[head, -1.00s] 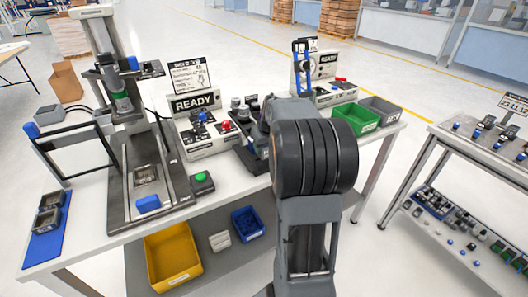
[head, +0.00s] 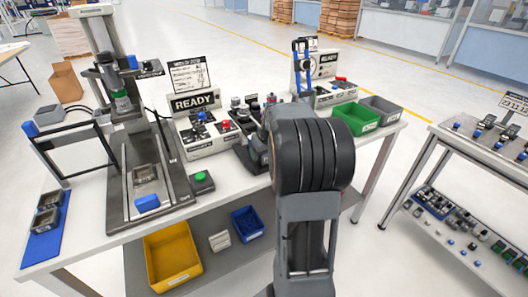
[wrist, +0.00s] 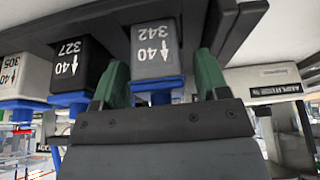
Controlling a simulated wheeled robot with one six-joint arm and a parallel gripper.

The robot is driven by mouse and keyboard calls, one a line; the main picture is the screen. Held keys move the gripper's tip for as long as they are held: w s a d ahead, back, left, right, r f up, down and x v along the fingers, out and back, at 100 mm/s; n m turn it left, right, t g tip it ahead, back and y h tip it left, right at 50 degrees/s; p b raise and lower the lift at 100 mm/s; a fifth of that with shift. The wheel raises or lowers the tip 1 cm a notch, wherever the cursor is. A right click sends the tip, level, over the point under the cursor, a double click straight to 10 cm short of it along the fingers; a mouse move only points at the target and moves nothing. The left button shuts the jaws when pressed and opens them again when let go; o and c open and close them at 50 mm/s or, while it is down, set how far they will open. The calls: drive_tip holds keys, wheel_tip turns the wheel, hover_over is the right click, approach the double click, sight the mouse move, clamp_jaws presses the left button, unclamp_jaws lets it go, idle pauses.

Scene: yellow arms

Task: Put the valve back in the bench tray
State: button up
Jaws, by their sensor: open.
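In the wrist view a light grey valve block (wrist: 154,48) marked 342, with a blue part below it, sits between the green fingertips of my gripper (wrist: 162,85). The jaws are open, one finger on each side; I cannot tell if either touches it. A black block (wrist: 84,65) marked 327 and a grey block (wrist: 18,75) marked 305 stand to its left. In the head view my arm hides my gripper. Small upright dark parts (head: 236,103) stand in a dark holder beside my arm. I cannot tell for sure which container is the bench tray.
A press fixture (head: 150,205) and a blue mat (head: 38,247) with two metal parts are at the bench's left. A control box (head: 208,138) reads READY. Green (head: 357,119) and grey (head: 383,108) bins stand at the right end. Yellow (head: 172,258) and blue bins are below.

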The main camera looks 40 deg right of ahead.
drive_tip(key=shift+s+r, duration=0.1)
drive_tip(key=shift+r, duration=0.35)
drive_tip(key=d+p+v, duration=0.1)
drive_tip(key=v, duration=1)
drive_tip(key=s+a+f, duration=0.3)
drive_tip(key=s+a, duration=0.1)
drive_tip(key=a, duration=0.4)
drive_tip(key=s+a+f+n+g, duration=0.1)
drive_tip(key=s+a+f, duration=0.1)
drive_tip(key=s+a, duration=0.2)
drive_tip(key=s+a+f, duration=0.3)
drive_tip(key=s+a, duration=0.2)
drive_tip(key=a, duration=0.6)
drive_tip(key=shift+a+f+n+g+y, duration=0.3)
drive_tip(key=shift+a, duration=0.05)
wheel_tip(320, 180, up, 8)
drive_tip(key=p, duration=0.7)
drive_tip(key=shift+s, duration=0.15)
